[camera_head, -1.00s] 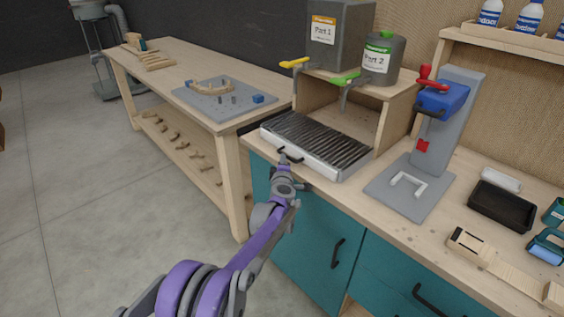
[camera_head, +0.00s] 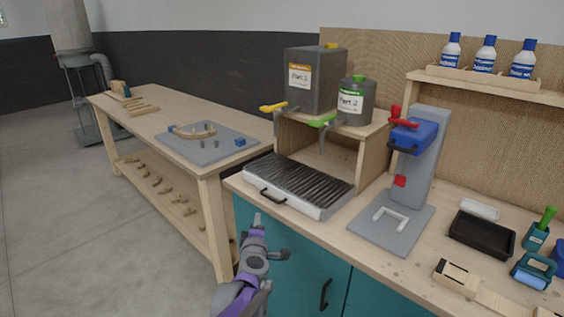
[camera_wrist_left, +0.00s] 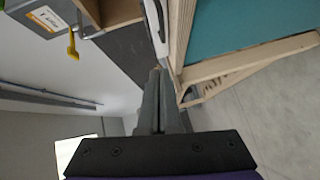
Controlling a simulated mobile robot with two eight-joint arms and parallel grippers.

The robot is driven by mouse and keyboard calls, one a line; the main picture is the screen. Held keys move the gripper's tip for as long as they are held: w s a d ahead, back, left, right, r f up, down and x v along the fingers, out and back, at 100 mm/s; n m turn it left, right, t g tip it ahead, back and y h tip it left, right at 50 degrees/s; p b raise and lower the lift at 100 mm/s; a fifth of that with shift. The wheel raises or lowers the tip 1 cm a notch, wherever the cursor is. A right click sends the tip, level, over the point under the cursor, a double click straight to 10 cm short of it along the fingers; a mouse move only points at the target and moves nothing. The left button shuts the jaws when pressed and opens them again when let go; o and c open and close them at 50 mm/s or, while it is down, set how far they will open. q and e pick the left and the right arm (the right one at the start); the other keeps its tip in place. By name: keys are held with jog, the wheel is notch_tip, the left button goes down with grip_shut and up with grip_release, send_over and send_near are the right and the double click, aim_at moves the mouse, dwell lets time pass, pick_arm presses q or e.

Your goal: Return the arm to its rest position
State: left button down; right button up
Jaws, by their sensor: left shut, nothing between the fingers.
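My left arm, purple and grey, comes in from the bottom of the head view. My left gripper (camera_head: 257,222) is in front of the teal cabinet (camera_head: 300,262), below the front edge of the bench top. Its fingers are together and hold nothing. In the left wrist view the shut fingers (camera_wrist_left: 157,80) point up the picture toward the bench edge and the slatted tray. I cannot tell from this view whether they touch anything. My right gripper is in neither view.
The slatted metal tray (camera_head: 303,185) with a black handle sits at the bench edge near my left gripper. A grey press stand (camera_head: 390,232) stands right of it. The Part 1 (camera_head: 318,80) and Part 2 (camera_head: 354,105) containers are above. Open floor (camera_head: 100,240) lies left.

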pick_arm(q)
jog(key=s+d+r+m+g+h+p, duration=0.2)
jog(key=s+r+m+h, duration=0.15)
jog(key=s+m, duration=0.35)
jog(key=s+d+r+m+g+h+p, duration=0.15)
jog(key=s+r+m, duration=0.25)
jog(key=s, duration=0.6)
jog(key=s+a+f+m+g+y+p, duration=0.1)
jog(key=s+a+f+m+g, duration=0.1)
jog(key=s, duration=0.6)
jog(key=s+a+f+m+g+y+p, duration=0.1)
jog(key=s+a+f+m+g+p, duration=0.1)
jog(key=s, duration=0.7)
jog(key=s+a+f+m+g+y+p, duration=0.1)
jog(key=s+a+f+m+g+p, duration=0.1)
jog(key=s, duration=0.7)
notch_tip(320, 180, down, 3)
jog(key=shift+a+g, duration=0.75)
jog(key=shift+a, duration=0.3)
